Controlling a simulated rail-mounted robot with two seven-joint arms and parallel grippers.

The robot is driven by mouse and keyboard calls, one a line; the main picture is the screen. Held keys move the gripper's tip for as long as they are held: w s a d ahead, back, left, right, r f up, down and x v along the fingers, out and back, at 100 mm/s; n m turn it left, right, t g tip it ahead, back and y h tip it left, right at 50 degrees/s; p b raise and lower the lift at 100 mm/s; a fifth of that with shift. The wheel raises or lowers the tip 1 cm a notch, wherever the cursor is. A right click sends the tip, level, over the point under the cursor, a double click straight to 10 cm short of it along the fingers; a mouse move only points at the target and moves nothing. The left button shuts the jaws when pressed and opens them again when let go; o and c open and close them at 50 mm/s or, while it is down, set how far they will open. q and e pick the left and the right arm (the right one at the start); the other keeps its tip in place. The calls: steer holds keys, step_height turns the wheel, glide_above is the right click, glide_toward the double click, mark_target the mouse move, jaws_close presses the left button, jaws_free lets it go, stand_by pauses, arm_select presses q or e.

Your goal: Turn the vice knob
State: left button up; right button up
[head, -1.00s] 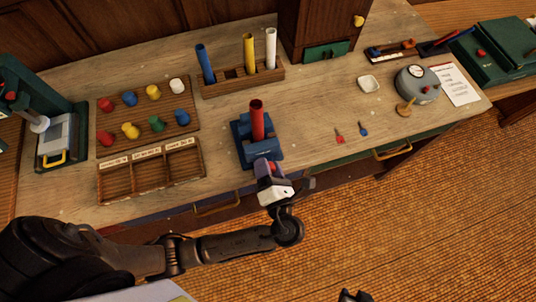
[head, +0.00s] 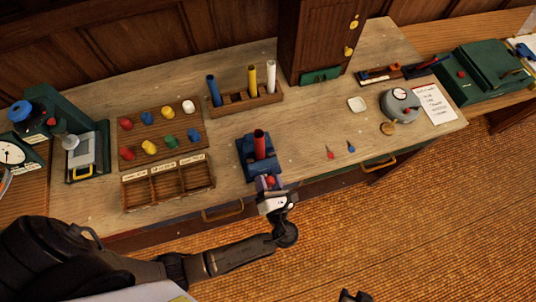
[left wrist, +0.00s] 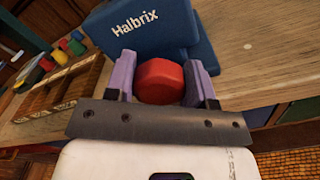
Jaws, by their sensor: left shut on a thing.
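The blue vice (head: 245,158) stands at the front edge of the bench with a red cylinder (head: 259,143) upright in it. Its body, marked "Halbrix" (left wrist: 150,32), fills the upper part of the left wrist view. The red faceted vice knob (left wrist: 160,80) faces my left wrist camera. My left gripper (head: 269,183) is at the front of the vice. Its two purple fingers stand on either side of the knob, shut on it, in the left wrist view (left wrist: 163,85). A dark tip at the bottom edge of the head view seems to be my right gripper (head: 354,296).
A three-compartment wooden tray (head: 168,184) and a board of coloured pegs (head: 160,135) lie left of the vice. A rack (head: 244,101) of upright tubes stands behind it. Two small pointed tools (head: 351,148) lie to the right. The bench front there is mostly clear.

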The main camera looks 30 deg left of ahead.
arm_select(q)
steer(key=shift+r+n+p, duration=0.1)
steer(key=shift+n+p, duration=0.5)
steer(key=shift+n, duration=1)
steer(key=o, duration=0.6)
steer(key=shift+o, duration=0.2)
steer(key=v, duration=0.7)
steer(key=shift+s+d, duration=0.2)
